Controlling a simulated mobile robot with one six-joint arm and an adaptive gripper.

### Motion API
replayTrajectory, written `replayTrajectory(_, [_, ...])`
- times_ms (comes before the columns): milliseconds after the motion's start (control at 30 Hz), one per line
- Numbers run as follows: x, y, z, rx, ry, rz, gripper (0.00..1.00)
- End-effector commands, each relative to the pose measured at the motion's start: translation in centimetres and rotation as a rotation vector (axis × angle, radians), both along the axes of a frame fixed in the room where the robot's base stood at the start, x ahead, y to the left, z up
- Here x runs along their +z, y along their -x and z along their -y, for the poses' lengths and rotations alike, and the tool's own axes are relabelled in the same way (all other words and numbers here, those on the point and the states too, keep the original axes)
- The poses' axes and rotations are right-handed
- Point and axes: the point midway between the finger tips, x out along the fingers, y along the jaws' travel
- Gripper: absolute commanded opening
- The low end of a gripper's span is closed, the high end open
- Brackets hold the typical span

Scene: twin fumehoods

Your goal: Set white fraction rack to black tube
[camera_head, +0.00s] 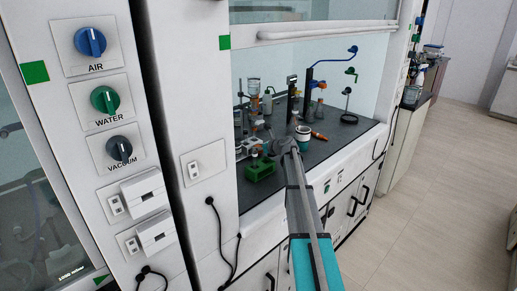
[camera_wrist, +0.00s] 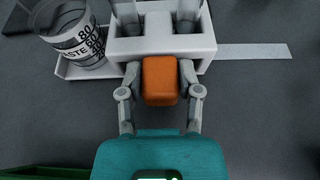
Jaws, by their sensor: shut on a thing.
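In the wrist view the white rack (camera_wrist: 160,45) lies just ahead of my gripper, with clear tubes (camera_wrist: 130,12) standing in it at left and right. An orange block (camera_wrist: 160,82) sits against its near side. My gripper (camera_wrist: 160,72) has its two fingers closed on either side of this block. In the head view my gripper (camera_head: 268,143) is low over the dark hood worktop, and a small white rack (camera_head: 243,150) shows beside it, partly hidden. I cannot make out a black tube for certain in either view.
A beaker marked WASTE (camera_wrist: 78,35) stands on a white tray (camera_wrist: 85,70) left of the rack. A flat pale strip (camera_wrist: 250,52) lies to the right. A green rack (camera_head: 260,170) is at the worktop's front. A white cup (camera_head: 303,133) and stands are further right.

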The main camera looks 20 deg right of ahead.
Motion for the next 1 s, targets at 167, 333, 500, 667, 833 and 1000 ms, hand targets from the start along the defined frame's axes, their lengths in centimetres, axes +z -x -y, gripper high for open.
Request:
replayTrajectory(167, [0.0, -0.9, 1.9, -0.001, 0.001, 0.000, 0.00])
replayTrajectory(333, [0.0, -1.8, 4.2, -0.002, 0.000, 0.001, 0.00])
replayTrajectory(500, [0.0, -2.0, 5.1, 0.000, -0.001, 0.001, 0.00])
replayTrajectory(667, [0.0, -1.9, 5.0, 0.000, -0.001, 0.001, 0.00])
replayTrajectory(833, [0.0, -1.9, 5.0, 0.000, -0.001, 0.001, 0.58])
replayTrajectory(1000, [0.0, -1.9, 5.0, -0.001, -0.001, 0.001, 0.80])
